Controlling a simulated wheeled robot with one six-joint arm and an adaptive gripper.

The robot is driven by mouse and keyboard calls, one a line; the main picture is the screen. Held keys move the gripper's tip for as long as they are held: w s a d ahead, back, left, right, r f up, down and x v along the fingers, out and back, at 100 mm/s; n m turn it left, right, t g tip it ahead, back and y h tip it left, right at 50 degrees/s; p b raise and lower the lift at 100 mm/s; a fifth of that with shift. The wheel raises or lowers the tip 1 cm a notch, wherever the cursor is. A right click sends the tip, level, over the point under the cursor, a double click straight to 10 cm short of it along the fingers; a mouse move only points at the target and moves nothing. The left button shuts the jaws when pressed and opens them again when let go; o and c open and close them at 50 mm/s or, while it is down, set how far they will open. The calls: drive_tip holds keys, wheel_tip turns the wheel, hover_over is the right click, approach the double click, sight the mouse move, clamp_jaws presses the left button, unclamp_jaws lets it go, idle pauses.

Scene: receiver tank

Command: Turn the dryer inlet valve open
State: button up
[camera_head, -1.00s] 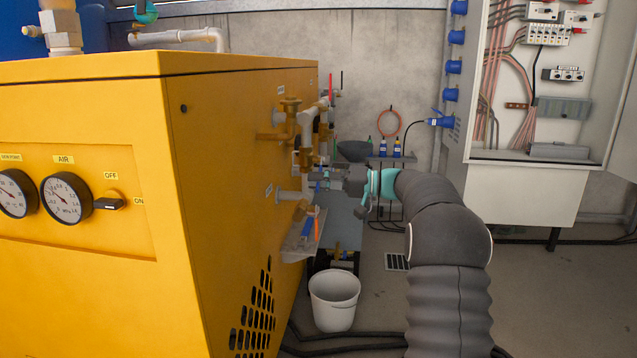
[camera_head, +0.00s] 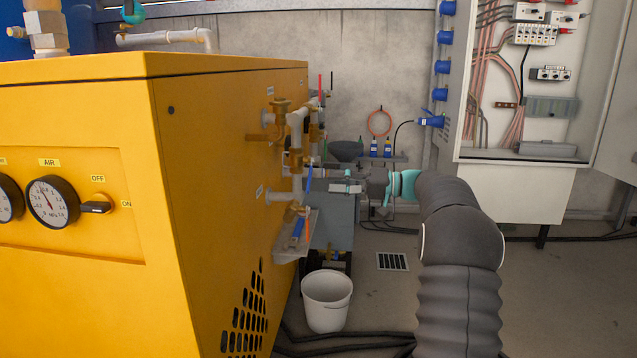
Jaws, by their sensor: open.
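Brass valves and pale pipes stand off the right side of the yellow cabinet. An upper brass valve (camera_head: 278,112) sits near the cabinet wall, and a vertical pipe (camera_head: 297,150) runs beside it. A blue lever (camera_head: 309,178) hangs near the lower pipework. The labels are too small to read, so I cannot tell which valve is the dryer inlet valve. My gripper (camera_head: 330,172) reaches left toward the pipework, just right of the blue lever. Its fingers are small here and look empty; I cannot tell whether they touch anything.
The yellow cabinet (camera_head: 215,220) fills the left side. A small tray (camera_head: 294,238) with tools juts from it, above a white bucket (camera_head: 326,300). An open electrical cabinet (camera_head: 480,90) stands at the right. Black hoses lie on the floor. Floor around the drain grate (camera_head: 392,261) is clear.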

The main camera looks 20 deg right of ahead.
drive_tip(key=shift+v, duration=2.4)
